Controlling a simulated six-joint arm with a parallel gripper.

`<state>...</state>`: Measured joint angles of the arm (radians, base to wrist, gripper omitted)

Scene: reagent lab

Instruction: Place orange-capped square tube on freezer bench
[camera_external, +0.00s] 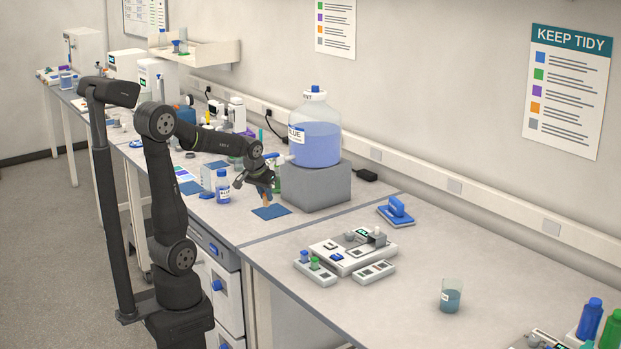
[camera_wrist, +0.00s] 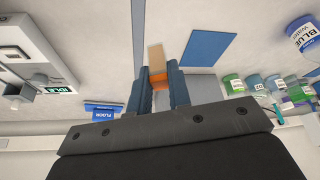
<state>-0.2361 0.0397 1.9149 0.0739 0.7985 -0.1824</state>
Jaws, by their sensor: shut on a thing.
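The orange-capped square tube (camera_wrist: 156,62) is between my gripper's two fingers (camera_wrist: 158,90) in the wrist view. The fingers are shut on it at its orange cap, and its tan body sticks out past the fingertips. In the external view the tube (camera_external: 267,199) hangs below my gripper (camera_external: 262,186), over or just behind a blue mat (camera_external: 271,212) on the bench (camera_external: 236,226). In the wrist view the blue mat (camera_wrist: 208,48) lies to the right of the tube. I cannot tell whether the tube touches the bench. No label names the freezer bench.
A large blue-liquid bottle (camera_external: 316,141) stands on a grey block (camera_external: 312,187) just right of my gripper. A small blue-capped bottle (camera_external: 222,190) stands to the left. A seam separates the nearer bench (camera_external: 400,290), which holds white devices (camera_external: 350,249) and a beaker (camera_external: 451,296).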

